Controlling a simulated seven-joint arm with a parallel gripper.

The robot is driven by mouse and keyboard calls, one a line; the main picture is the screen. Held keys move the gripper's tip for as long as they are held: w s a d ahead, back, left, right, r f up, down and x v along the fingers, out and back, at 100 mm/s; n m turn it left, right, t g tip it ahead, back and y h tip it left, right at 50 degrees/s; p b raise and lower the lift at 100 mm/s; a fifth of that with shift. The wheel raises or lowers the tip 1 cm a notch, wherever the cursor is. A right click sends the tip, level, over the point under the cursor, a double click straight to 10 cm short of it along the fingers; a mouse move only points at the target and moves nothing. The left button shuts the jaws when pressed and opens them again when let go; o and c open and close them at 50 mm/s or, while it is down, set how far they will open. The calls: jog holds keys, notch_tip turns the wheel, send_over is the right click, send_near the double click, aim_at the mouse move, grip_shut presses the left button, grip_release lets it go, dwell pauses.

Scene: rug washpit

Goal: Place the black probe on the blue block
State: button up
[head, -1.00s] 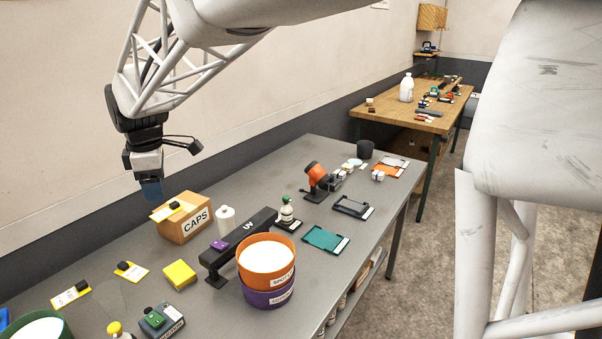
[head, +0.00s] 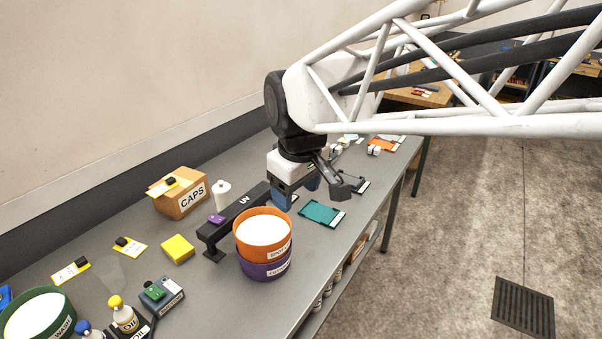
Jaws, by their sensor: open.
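I cannot single out the black probe for certain. Small black pieces sit on yellow-and-white cards: one on a front-left card (head: 82,263), one on the card beside it (head: 121,241), one on the card on the CAPS box (head: 170,181). A blue item (head: 4,297), cut off at the left edge, may be the blue block. My arm hides part of the bench's far end.
An orange tub (head: 263,236) is stacked on a purple tub (head: 266,264) beside a black UV bar (head: 236,221). The CAPS box (head: 181,195), a white bottle (head: 222,195) and a yellow block (head: 178,249) stand left. A teal tray (head: 322,214) lies right. Bottles and a green tub (head: 62,307) crowd the front left.

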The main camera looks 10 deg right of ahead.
jog(key=s+d+f+m, duration=0.2)
jog(key=s+d+m, duration=0.1)
jog(key=s, duration=0.3)
jog(key=s+d+f+m, duration=0.3)
jog(key=s+d+m, duration=0.1)
jog(key=s, duration=0.3)
jog(key=shift+s+d+f+h, duration=0.2)
jog(key=shift+d+f+h, duration=0.1)
jog(key=shift+d, duration=0.6)
